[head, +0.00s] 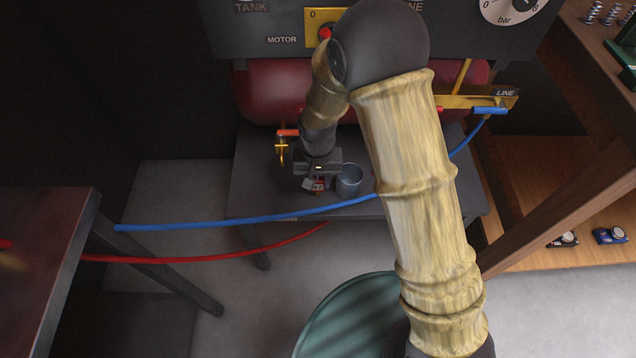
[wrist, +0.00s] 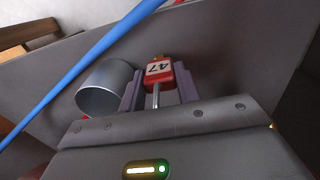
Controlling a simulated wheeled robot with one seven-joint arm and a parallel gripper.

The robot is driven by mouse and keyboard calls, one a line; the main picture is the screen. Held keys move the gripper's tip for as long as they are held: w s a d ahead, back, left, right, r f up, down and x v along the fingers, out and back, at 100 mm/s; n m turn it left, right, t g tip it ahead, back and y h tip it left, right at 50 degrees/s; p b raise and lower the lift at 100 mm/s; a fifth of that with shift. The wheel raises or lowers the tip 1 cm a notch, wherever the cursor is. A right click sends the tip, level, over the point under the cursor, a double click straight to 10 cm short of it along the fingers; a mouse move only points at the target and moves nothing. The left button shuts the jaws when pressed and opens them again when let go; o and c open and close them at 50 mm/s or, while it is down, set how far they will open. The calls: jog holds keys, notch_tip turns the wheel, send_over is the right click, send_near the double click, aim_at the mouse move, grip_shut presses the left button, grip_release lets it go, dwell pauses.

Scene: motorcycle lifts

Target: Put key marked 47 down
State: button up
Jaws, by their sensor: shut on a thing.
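The key marked 47 has a red head with a white label (wrist: 159,70) and a metal shank. In the wrist view it lies between the two purple-grey fingers of my gripper (wrist: 160,92), which is shut on it. In the head view my gripper (head: 318,180) is low over the dark grey bench (head: 255,185), and the key's red head (head: 319,186) shows below it. I cannot tell whether the key touches the bench top. A grey metal cup (head: 349,181) stands just right of my gripper; it also shows left of the fingers in the wrist view (wrist: 106,88).
A blue hose (head: 230,221) crosses the bench's front edge, with a red hose (head: 190,260) below it. A red tank (head: 265,90) and brass valve (head: 282,148) are behind. Bare bench top lies left of my gripper. A wooden shelf (head: 540,215) stands at right.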

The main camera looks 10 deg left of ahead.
jog(key=shift+r, duration=0.1)
jog(key=r+p, duration=0.3)
jog(key=r, duration=0.4)
jog(key=shift+s+r, duration=0.2)
jog(key=s+d+f+b, duration=0.1)
jog(key=s+d+b, duration=0.1)
jog(key=s, duration=1.4)
jog(key=shift+s+d, duration=0.4)
jog(key=shift+d, duration=0.5)
jog(key=shift+s+f+b, duration=0.1)
jog(key=shift+f+b, duration=0.05)
jog(key=shift+b, duration=0.65)
jog(key=b, duration=0.1)
jog(key=s+b, duration=0.1)
jog(key=b, duration=0.1)
jog(key=s+b, duration=0.1)
jog(key=shift+s+d+r+b, duration=0.15)
jog(key=shift+d+r+b, duration=0.2)
